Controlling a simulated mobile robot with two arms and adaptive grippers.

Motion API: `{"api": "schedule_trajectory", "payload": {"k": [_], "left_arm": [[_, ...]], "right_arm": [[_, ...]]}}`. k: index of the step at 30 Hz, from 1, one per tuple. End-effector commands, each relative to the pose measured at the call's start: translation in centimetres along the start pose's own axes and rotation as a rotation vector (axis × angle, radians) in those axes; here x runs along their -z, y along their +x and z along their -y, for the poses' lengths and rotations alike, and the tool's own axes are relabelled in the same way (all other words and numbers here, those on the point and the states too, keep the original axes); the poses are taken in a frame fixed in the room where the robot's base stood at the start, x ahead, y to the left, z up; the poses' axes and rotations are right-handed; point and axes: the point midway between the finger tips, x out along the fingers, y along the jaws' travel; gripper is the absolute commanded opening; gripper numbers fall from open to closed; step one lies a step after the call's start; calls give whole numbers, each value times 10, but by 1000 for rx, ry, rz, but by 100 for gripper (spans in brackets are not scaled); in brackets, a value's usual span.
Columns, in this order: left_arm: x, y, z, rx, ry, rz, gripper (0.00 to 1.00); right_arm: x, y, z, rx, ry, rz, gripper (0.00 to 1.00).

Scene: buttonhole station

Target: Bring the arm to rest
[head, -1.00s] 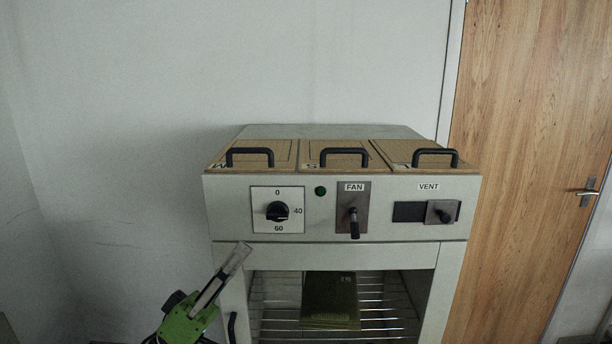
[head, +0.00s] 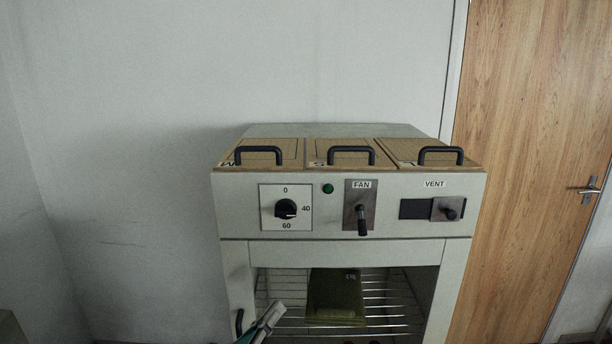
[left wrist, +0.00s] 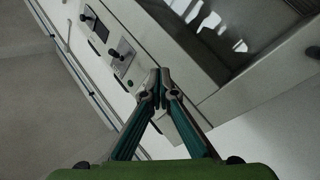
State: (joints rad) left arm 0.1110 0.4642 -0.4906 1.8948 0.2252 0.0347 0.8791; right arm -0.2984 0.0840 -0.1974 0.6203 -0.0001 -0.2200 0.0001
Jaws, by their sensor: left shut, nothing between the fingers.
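My left gripper (head: 268,322) is low in the head view, in front of the lower left part of the cabinet (head: 232,222). Only its finger end shows there; the rest of the arm is below the picture. In the left wrist view the fingers (left wrist: 160,82) meet at their tips, shut and empty. They seem apart from the cabinet front, which lies beyond them. My right gripper is in neither view.
The cabinet carries a dial (head: 286,209), a green lamp (head: 328,188), a fan lever (head: 361,217) and a vent slider (head: 447,209). Three handled lids (head: 260,152) lie on top. A dark green packet (head: 335,297) sits on the wire rack inside. A wooden door (head: 530,150) stands right.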

Motion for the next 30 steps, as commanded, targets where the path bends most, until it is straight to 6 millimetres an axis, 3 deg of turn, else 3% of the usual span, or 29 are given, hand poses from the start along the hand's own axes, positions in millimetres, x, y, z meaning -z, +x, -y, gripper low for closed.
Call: {"api": "schedule_trajectory", "payload": {"k": [1, 5, 8, 13, 21, 27, 30], "left_arm": [[-18, -11, 8, 77, 26, 47, 0], [-59, -47, 35, 277, 124, 205, 0], [-87, -88, 54, 420, 191, 352, 0], [-127, -176, 75, 624, 279, 637, 0], [-155, -291, 73, 786, 321, 991, 0], [-164, -358, 58, 846, 310, 1195, 0], [-173, -380, 58, 860, 302, 1269, 0]], "right_arm": [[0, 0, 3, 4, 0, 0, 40], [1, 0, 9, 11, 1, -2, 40], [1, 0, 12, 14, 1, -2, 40], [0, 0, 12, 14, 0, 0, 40], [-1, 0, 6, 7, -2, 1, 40], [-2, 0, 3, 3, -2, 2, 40], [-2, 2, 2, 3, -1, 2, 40]]}}
